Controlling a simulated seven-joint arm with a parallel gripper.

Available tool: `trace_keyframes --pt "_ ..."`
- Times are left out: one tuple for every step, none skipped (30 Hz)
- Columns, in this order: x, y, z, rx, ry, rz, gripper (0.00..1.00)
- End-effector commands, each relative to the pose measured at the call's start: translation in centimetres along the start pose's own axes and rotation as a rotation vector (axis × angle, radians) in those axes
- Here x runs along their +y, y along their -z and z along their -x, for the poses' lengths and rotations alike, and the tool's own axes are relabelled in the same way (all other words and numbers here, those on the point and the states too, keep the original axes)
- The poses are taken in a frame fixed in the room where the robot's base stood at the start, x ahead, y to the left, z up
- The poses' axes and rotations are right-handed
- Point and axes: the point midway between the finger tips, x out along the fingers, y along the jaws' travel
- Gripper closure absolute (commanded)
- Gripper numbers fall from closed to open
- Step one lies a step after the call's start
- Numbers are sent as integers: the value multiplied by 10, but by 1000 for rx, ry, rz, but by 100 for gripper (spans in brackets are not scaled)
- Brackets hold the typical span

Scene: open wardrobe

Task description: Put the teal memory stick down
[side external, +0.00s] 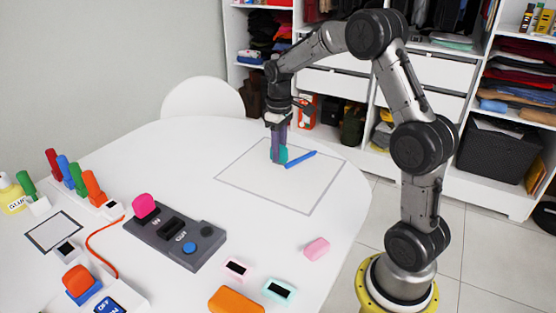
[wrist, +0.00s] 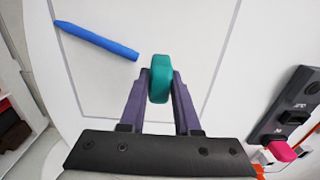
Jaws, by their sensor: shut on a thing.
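The teal memory stick (wrist: 159,80) is between the two purple fingers of my gripper (wrist: 160,84), which is shut on it. In the side external view the teal memory stick (side external: 279,155) shows at the tips of my gripper (side external: 278,148), low over the grey-outlined rectangle (side external: 300,200) on the white table. I cannot tell whether the stick touches the table. A blue pen-like stick (side external: 300,159) lies beside it inside the outline; it also shows in the wrist view (wrist: 97,40).
A dark grey panel (side external: 190,255) with a pink block (side external: 145,206) stands at the table's front middle. A pink eraser-like piece (side external: 317,249) and an orange piece (side external: 236,300) lie nearer the front. The outlined area's front part is clear. Wardrobe shelves stand behind.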

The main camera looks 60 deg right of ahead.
Motion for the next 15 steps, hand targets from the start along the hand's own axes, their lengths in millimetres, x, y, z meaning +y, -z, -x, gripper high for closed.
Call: trace_keyframes --pt "2 3 -6 -3 1 0 100" --pt "3 6 -10 -3 2 0 100" --pt "3 6 -16 -4 2 0 100" --pt "2 5 -20 -5 2 0 100" --pt "2 5 -25 -5 2 0 100" --pt "2 5 -30 -5 2 0 100" --pt "2 5 -33 -4 2 0 100" --pt "2 5 -35 -2 1 0 100" --pt "2 5 -37 -2 1 0 100" --pt "2 5 -38 -1 1 0 100" --pt "2 6 -38 -1 0 0 100" --pt "3 6 -38 -1 0 0 100" --pt "3 6 -38 0 0 0 100" --pt "3 6 -38 -1 0 0 100" --pt "2 5 -38 -1 0 0 100"
